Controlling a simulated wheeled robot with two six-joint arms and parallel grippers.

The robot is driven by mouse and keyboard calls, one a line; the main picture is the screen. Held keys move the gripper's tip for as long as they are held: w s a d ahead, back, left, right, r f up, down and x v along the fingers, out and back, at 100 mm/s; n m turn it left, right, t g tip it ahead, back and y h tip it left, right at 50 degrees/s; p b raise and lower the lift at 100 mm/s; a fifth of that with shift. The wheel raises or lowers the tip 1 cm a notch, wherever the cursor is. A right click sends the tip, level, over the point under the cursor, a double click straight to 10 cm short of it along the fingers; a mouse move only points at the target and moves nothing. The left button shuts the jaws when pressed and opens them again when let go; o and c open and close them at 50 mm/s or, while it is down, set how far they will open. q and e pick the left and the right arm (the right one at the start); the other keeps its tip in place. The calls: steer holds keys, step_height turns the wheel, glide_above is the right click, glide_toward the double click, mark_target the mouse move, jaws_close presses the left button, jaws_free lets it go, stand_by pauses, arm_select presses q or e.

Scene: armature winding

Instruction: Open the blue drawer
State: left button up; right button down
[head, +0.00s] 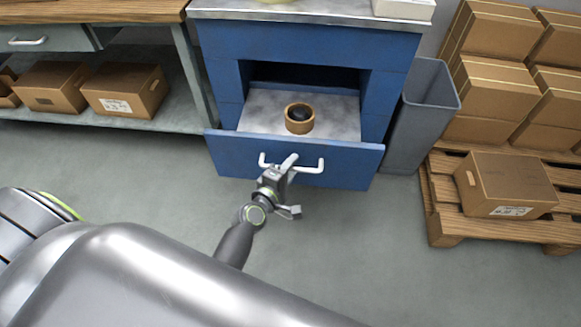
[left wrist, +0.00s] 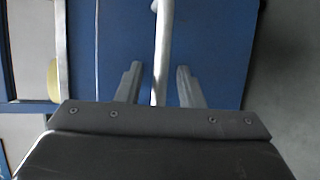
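The blue drawer (head: 240,154) is pulled out of the blue cabinet (head: 300,42), with its grey inside showing. Its white handle (head: 308,167) runs along the front panel. My left gripper (head: 288,184) is at the handle in front of the panel. In the left wrist view the two fingers (left wrist: 158,70) are spread apart, with the handle bar (left wrist: 163,35) between them and a gap on each side. A tan ring-shaped object with a dark centre (head: 299,118) sits inside the drawer. My right gripper is not in view.
A grey bin (head: 420,115) stands close to the cabinet's right side. A wooden pallet (head: 440,205) with cardboard boxes (head: 505,184) is farther right. A workbench with boxes on its lower shelf (head: 180,118) is at the left. The floor (head: 150,185) before the drawer is clear.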

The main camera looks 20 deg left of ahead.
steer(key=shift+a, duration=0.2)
